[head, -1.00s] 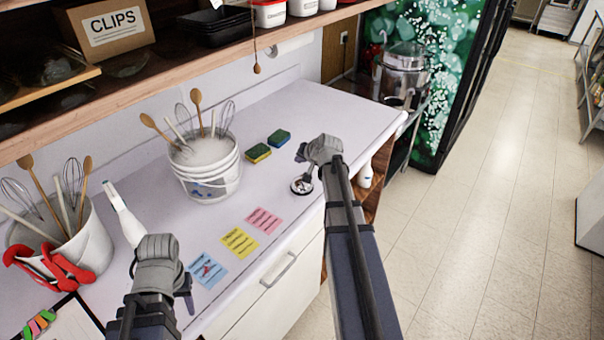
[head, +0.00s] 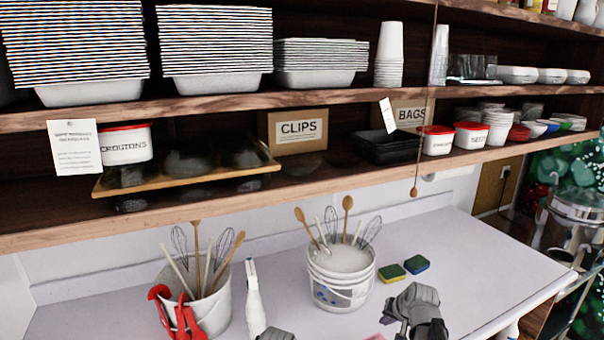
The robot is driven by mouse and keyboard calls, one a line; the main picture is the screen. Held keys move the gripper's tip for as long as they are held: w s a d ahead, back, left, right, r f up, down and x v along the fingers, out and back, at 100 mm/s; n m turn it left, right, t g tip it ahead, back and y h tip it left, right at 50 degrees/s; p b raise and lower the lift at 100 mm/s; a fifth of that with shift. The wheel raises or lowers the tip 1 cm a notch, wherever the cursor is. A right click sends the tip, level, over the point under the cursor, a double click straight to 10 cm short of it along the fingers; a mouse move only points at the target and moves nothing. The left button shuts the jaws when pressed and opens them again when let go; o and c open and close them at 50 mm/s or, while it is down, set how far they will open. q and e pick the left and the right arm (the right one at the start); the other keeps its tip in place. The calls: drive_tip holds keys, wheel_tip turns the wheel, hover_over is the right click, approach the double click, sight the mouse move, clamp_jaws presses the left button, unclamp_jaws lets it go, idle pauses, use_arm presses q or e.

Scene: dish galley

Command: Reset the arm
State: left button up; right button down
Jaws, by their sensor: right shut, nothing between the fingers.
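My right gripper (head: 408,318) shows at the bottom of the head view, over the counter, in front of the two sponges and right of the white bucket of suds. It is shut and holds nothing. Of my left arm only a small grey part (head: 276,335) shows at the bottom edge; its fingers are out of the picture.
A white counter (head: 480,262) holds a sudsy bucket (head: 345,290) with whisks and spoons, a utensil bucket (head: 213,312) with red-handled items, a white bottle (head: 254,300) and sponges (head: 391,273). Loaded shelves (head: 330,182) overhang the back. The right counter surface is clear.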

drive_tip(key=s+a+f+n+g, duration=0.1)
drive_tip(key=s+a, duration=0.3)
drive_tip(key=s+a+n+g, duration=0.1)
drive_tip(key=s+a+n, duration=0.1)
drive_tip(key=s+a, duration=0.2)
drive_tip(key=s+a+f+n+g, duration=0.1)
drive_tip(key=s+a+n+g, duration=0.1)
drive_tip(key=s+a, duration=0.2)
drive_tip(key=shift+s+a+f+h, duration=0.1)
drive_tip(key=shift+a+f+h, duration=0.05)
drive_tip(key=shift+a, duration=0.5)
drive_tip(key=shift+s+a+f+h, duration=0.1)
drive_tip(key=shift+a+f+h, duration=0.05)
drive_tip(key=shift+a, duration=0.45)
drive_tip(key=s+a+n+g+h, duration=0.2)
drive_tip(key=s+a, duration=0.3)
drive_tip(key=s, duration=0.5)
drive_tip(key=shift+s+f+n, duration=0.15)
drive_tip(key=shift+s+n, duration=0.05)
drive_tip(key=shift+n, duration=0.6)
